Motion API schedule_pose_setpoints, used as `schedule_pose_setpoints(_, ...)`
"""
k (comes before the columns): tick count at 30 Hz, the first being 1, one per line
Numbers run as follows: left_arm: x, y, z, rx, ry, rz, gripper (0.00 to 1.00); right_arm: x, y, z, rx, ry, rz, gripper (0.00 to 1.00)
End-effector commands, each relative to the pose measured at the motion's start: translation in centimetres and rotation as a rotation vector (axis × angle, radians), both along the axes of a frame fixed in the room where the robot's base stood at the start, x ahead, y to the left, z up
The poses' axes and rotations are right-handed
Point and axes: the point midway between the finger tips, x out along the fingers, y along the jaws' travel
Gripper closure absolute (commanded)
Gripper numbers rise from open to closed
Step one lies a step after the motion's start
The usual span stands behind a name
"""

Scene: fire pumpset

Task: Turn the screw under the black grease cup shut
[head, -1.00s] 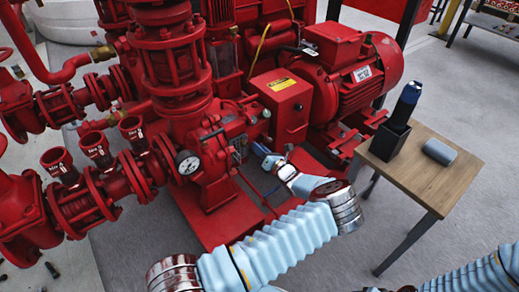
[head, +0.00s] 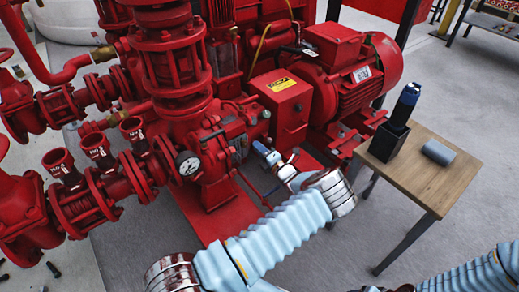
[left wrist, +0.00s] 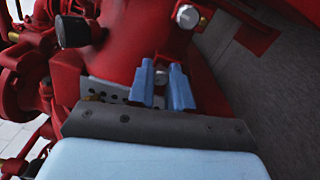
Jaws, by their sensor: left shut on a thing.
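In the left wrist view a black grease cup (left wrist: 73,31) sits on the red pump body, up and left of my fingers. I cannot tell for sure which cup this screw belongs to. In the head view my left gripper (head: 261,149) is at the red pump's side, below the red box with the yellow label. The grease cup and screw are too small to make out there. My right gripper is out of view.
A pale round cap (left wrist: 187,16) stands on the pump above my fingers. A pressure gauge (head: 188,163) is left of my gripper. A red motor (head: 350,75) is behind. A wooden table (head: 425,170) at right carries a black holder (head: 388,143) and a grey cylinder (head: 438,152).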

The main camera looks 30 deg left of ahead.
Motion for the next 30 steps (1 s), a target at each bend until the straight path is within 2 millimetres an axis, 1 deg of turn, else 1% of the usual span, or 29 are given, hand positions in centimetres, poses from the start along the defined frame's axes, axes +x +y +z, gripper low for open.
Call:
schedule_pose_setpoints(18, -0.03, -0.05, -0.09, 0.221, 0.539, 0.000, 1.00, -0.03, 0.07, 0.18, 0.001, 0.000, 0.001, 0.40)
schedule_pose_setpoints(24, -0.04, -0.03, -0.11, 0.284, 0.692, 0.000, 1.00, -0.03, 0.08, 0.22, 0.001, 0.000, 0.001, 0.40)
schedule_pose_setpoints(30, -0.05, -0.02, -0.13, 0.332, 0.808, 0.000, 1.00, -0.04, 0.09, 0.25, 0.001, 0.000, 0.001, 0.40)
